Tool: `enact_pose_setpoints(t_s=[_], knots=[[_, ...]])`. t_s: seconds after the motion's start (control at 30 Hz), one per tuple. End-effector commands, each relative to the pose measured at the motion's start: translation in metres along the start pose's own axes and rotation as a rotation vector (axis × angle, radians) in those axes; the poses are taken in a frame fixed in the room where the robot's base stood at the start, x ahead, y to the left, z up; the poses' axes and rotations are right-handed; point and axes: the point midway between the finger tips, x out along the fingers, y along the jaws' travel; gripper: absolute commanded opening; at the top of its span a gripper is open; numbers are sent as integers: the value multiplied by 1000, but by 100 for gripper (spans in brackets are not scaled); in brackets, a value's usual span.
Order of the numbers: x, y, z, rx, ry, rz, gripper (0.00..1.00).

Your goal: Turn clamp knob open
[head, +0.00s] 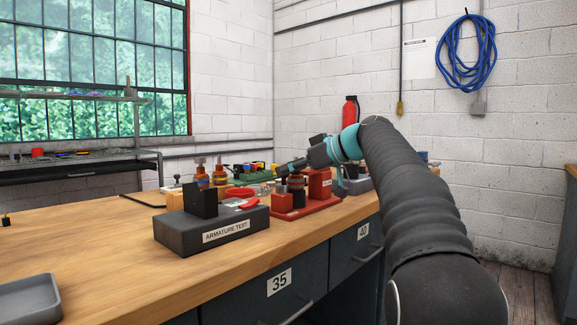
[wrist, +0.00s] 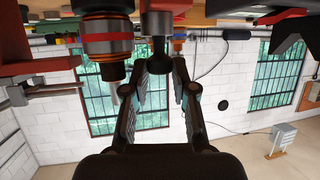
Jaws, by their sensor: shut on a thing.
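The red clamp fixture (head: 320,186) stands on the wooden bench, right of the armature test box. A dark part with copper-coloured bands (head: 296,183) sits at the fixture; it shows large at upper left in the wrist view (wrist: 106,38). The dark clamp knob (wrist: 158,58) shows at the top centre of the wrist view, with a stem above it. My gripper (wrist: 158,68) has one finger on each side of the knob and is shut on it. In the head view my gripper (head: 291,167) reaches the fixture from the right; the knob is too small to tell there.
Several parts crowd the bench behind. A grey tray (head: 27,298) lies at front left. The bench front between tray and box is clear.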

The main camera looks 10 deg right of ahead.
Motion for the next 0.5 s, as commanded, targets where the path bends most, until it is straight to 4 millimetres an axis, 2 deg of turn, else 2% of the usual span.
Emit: enact_pose_setpoints(t_s=[0.5], knots=[[2,0,2,-11,-5,-38,0]])
